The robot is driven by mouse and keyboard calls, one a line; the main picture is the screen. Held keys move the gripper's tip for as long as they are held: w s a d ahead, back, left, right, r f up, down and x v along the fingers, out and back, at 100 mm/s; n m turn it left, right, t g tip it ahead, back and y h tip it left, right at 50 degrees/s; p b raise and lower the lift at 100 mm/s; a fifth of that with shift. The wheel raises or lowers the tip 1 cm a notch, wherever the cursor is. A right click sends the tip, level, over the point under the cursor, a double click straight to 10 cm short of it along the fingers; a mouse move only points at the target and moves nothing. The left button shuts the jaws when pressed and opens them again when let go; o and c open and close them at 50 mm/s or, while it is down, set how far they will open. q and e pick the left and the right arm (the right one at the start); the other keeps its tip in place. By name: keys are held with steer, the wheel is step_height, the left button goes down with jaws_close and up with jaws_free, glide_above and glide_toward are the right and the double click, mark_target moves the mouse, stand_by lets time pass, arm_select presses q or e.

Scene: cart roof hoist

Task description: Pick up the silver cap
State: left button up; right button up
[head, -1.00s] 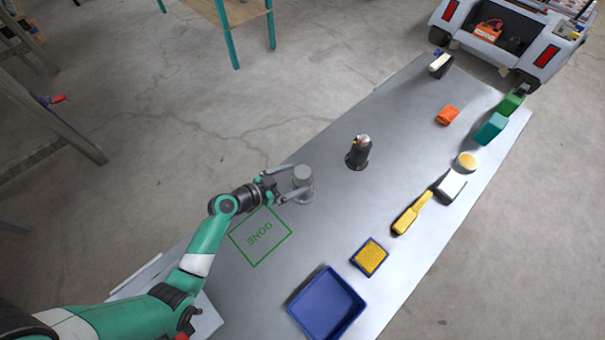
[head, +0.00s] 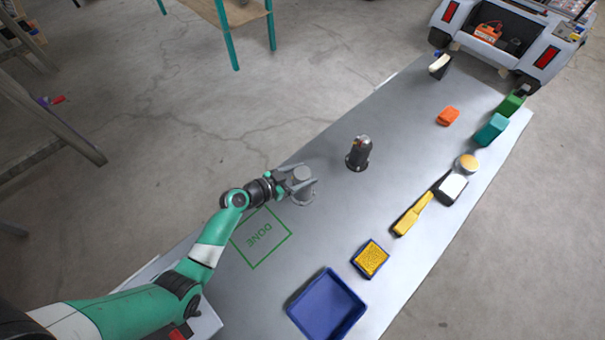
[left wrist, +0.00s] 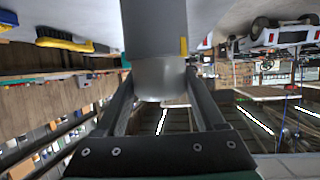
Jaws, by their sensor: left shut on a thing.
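The silver cap (head: 302,174) is a grey cylinder on the table, just beyond the green DONE square. My left gripper (head: 300,185) has its fingers on both sides of the cap and is shut on it. In the left wrist view the silver cap (left wrist: 160,78) sits between the two fingers (left wrist: 160,100). A ring-like base shows at the cap's foot in the head view; I cannot tell whether the cap is clear of it. My right gripper is not in view.
A dark upright cylinder (head: 358,153) stands to the right of the cap. The DONE square (head: 260,238) is empty.

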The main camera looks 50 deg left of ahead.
mark_target(302, 173)
arm_select(q)
steer(key=shift+r, duration=0.1)
steer(key=shift+r, duration=0.3)
step_height(302, 173, up, 2)
steer(key=shift+r+p, duration=0.25)
steer(key=shift+p, duration=0.5)
steer(key=s+d+r+p, duration=0.4)
steer(key=s+d+r, duration=0.2)
steer(key=s+r, duration=0.3)
steer(key=s, duration=0.3)
steer(key=shift+s+d+r+p, duration=0.2)
steer(key=shift+d+r+p, duration=0.1)
steer(key=shift+r+p, duration=0.1)
